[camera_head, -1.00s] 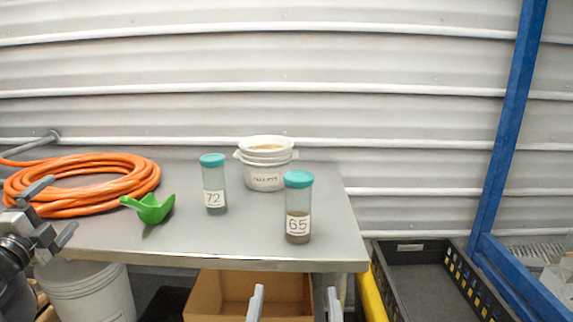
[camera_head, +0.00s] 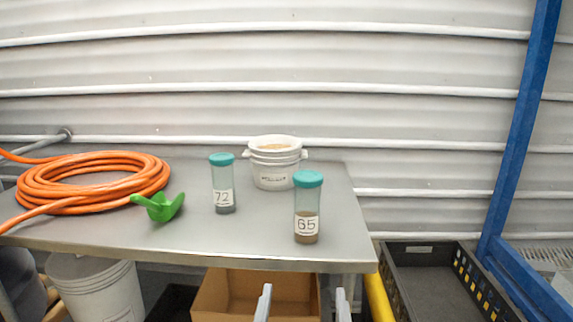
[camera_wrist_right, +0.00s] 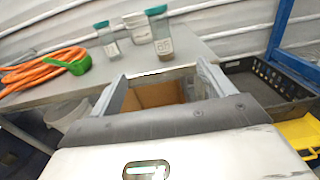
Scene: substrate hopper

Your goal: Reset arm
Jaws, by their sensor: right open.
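My right gripper (camera_head: 304,305) is at the bottom of the head view, in front of the table's front edge. Its two fingers are apart with nothing between them. In the right wrist view, the right gripper (camera_wrist_right: 160,85) also shows open and empty, with a cardboard box beyond it. My left gripper is not in the head view now; only a dark part of my left arm may show at the lower left edge.
On the grey table (camera_head: 270,225) are an orange hose (camera_head: 90,180), a green scoop (camera_head: 160,207), jars labelled 72 (camera_head: 222,180) and 65 (camera_head: 307,205), and a white tub (camera_head: 275,165). Below are a white bucket (camera_head: 95,290) and cardboard box (camera_head: 235,292). A black crate (camera_head: 430,285) stands right.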

